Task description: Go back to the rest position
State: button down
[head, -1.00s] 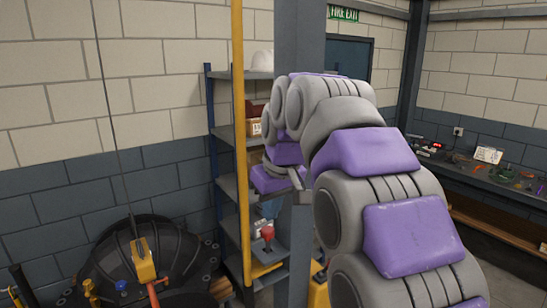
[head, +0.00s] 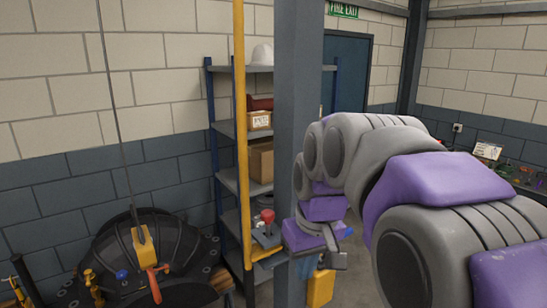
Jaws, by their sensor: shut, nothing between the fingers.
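My gripper (head: 334,250) is at the end of my grey and purple arm, right of centre in the head view. It hangs low in front of the dark steel column. Its fingers look small and dark, closed together with nothing held. The arm reaches in from the lower right and bends down at the wrist. The gripper is apart from the casing (head: 180,240) at the lower left.
The black round casing has a yellow hook block (head: 143,247) hanging over it on a cable. A dark column (head: 298,110) and a yellow pole (head: 240,130) stand mid-view, before a shelf rack (head: 228,178) with boxes. A workbench (head: 508,168) is at the right.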

jog(key=s+d+f+m+g+b, duration=0.1)
jog(key=s+d+f+m+b, duration=0.1)
jog(key=s+f, duration=1)
jog(key=s+d+f+m+g+h+b, duration=0.1)
jog(key=s+d+f+b, duration=0.4)
jog(key=s+f, duration=0.8)
jog(key=shift+s+d+m+g, duration=0.5)
jog(key=shift+s+d+m, duration=0.2)
jog(key=shift+s, duration=0.2)
jog(key=shift+a, duration=0.1)
